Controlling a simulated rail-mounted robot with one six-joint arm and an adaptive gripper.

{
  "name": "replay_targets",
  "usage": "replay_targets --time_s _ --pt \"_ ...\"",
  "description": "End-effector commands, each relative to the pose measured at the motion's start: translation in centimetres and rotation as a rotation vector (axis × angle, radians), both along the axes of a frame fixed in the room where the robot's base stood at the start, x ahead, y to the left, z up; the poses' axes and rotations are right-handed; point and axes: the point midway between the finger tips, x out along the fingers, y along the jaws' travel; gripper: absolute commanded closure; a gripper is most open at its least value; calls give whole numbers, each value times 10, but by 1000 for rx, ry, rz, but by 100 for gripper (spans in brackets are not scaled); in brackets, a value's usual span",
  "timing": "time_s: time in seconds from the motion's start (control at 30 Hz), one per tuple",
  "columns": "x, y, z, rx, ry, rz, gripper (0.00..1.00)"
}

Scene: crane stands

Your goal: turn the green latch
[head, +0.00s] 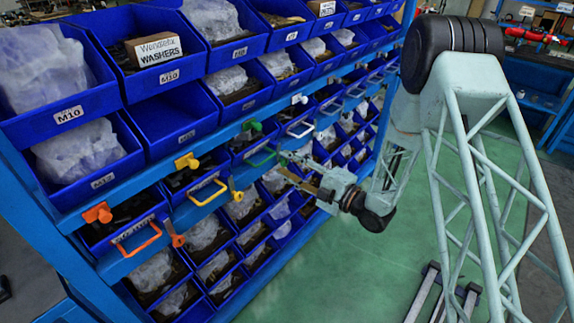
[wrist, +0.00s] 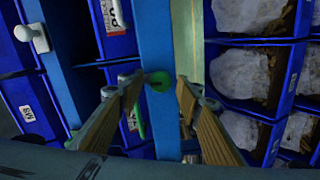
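A green latch (wrist: 158,80) sits on the blue rail in the wrist view, between my gripper's tan finger pads. My gripper (wrist: 158,88) is open, with one finger on each side of the latch and a gap visible on both sides. In the head view my gripper (head: 294,172) points left at the rack front, close to a small green latch (head: 284,158) at the lower right of the green handle (head: 262,157). Another green latch (head: 252,126) is at the upper left of that handle. The wrist view also shows a green bar, probably the handle (wrist: 139,118).
The blue rack (head: 130,184) holds several bins with bagged parts. Orange (head: 97,212), yellow (head: 187,162) and white (head: 299,99) latches sit along the same rails, with matching drawer handles. A white latch (wrist: 31,33) shows at the wrist view's left. Green floor (head: 330,270) is clear below.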

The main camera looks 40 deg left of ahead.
Motion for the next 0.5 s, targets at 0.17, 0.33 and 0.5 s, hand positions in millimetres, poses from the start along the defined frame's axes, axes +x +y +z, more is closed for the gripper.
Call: replay_targets --time_s 0.17,0.33,0.5 --pt "0 -1 0 0 0 0 68" --pt "0 -8 0 0 1 -1 68" --pt "-1 -22 -1 -1 1 -1 68"
